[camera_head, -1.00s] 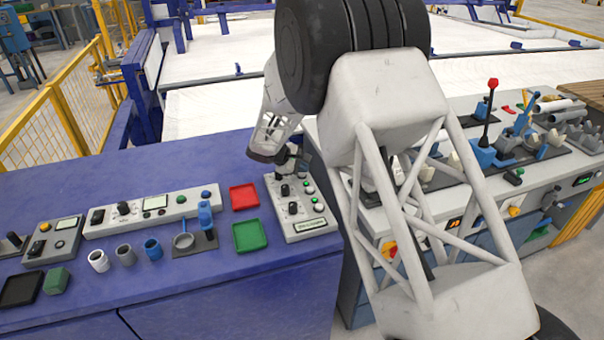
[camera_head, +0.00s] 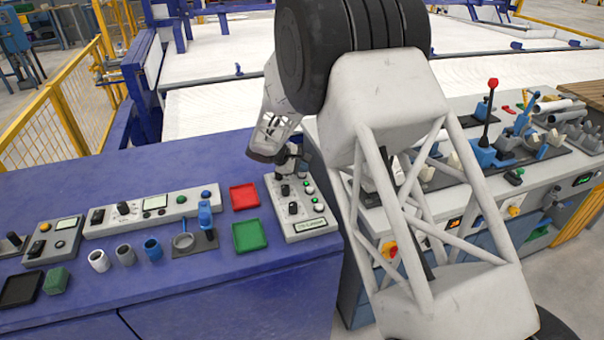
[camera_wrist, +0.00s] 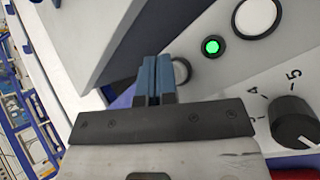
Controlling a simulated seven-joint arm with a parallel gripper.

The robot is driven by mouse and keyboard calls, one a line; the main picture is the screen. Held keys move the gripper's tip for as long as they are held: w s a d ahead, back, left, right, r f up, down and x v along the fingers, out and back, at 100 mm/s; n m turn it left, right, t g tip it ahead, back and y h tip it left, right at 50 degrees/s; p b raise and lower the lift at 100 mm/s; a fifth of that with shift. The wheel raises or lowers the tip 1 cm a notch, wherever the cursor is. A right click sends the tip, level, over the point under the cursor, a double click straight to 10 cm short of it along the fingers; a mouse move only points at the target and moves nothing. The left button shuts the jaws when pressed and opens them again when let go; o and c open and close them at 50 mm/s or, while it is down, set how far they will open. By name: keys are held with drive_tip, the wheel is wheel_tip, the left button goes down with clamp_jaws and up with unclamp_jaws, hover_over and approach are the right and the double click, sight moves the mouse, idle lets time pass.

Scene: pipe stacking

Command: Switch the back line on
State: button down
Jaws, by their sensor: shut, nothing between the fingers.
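A light grey control panel (camera_head: 303,228) stands on the blue bench in the head view. It carries black knobs in a column, with small lights and white round buttons to their right. My gripper (camera_head: 292,163) is over its far end. In the wrist view, my gripper's blue fingers (camera_wrist: 153,80) are shut and empty. A white round button (camera_wrist: 182,70) lies just right of the fingertips, partly hidden by them; contact cannot be told. Beyond it are a lit green lamp (camera_wrist: 212,46) and another white button (camera_wrist: 257,17). A black knob (camera_wrist: 293,122) sits by printed numbers.
A red tray (camera_head: 244,196) and a green tray (camera_head: 249,236) lie left of the panel. Further left are a long control box (camera_head: 180,205) and several small cups. A lever bench (camera_head: 470,185) stands to the right.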

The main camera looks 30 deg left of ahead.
sight(302, 174)
drive_tip(key=shift+f, duration=0.45)
idle(0.5)
drive_tip(key=shift+r, duration=0.55)
idle(0.3)
drive_tip(key=shift+r, duration=2.9)
